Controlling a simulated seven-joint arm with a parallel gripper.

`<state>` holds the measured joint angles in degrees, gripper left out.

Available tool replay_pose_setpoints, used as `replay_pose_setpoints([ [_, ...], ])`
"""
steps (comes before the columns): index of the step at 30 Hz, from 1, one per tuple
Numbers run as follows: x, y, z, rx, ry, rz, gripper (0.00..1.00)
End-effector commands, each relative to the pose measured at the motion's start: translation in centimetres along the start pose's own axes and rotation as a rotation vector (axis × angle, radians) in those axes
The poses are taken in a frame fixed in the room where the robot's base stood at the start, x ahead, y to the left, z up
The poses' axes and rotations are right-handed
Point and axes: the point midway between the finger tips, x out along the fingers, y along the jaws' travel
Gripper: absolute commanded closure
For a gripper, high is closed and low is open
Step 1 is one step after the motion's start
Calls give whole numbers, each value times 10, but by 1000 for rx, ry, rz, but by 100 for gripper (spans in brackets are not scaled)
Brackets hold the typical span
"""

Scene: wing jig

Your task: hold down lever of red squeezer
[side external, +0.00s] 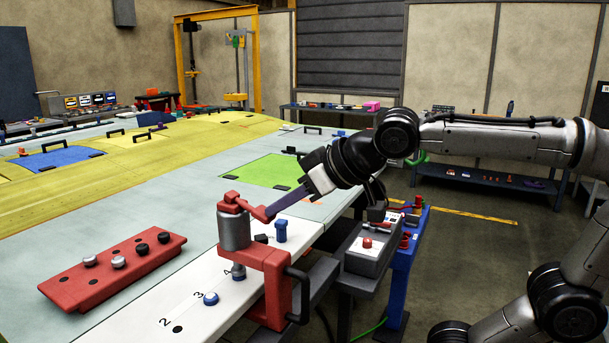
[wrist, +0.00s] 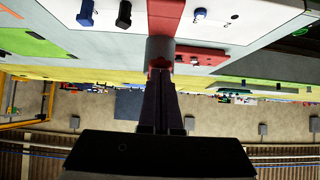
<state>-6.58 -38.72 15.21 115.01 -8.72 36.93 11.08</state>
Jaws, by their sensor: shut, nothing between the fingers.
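The red squeezer (side external: 272,268) is clamped at the edge of the white numbered strip, with a grey cylinder (side external: 234,230) on top. Its red lever (side external: 254,210) reaches out to the right from the cylinder's top. My gripper (side external: 271,212) is shut and empty, its fingertips at the lever's free end; I cannot tell whether they press on it. In the wrist view, the shut fingers (wrist: 161,76) point at the grey cylinder (wrist: 160,50) and the squeezer's red body (wrist: 166,18); the fingers hide most of the lever.
A red plate (side external: 80,284) with grey and black knobs lies left of the squeezer. Blue-topped pins (side external: 211,298) stand on the white strip (side external: 190,312). A grey box with a red button (side external: 367,243) stands to the right. A green panel (side external: 265,170) lies behind.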

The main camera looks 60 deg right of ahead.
Motion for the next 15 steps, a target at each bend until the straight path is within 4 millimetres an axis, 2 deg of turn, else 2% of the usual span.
replay_pose_setpoints([
  [6, -33, -1, -22, 0, 12, -3, 100],
  [12, -80, -1, -10, -4, 19, -7, 100],
  [15, -96, -2, -6, -7, 18, -8, 100],
])
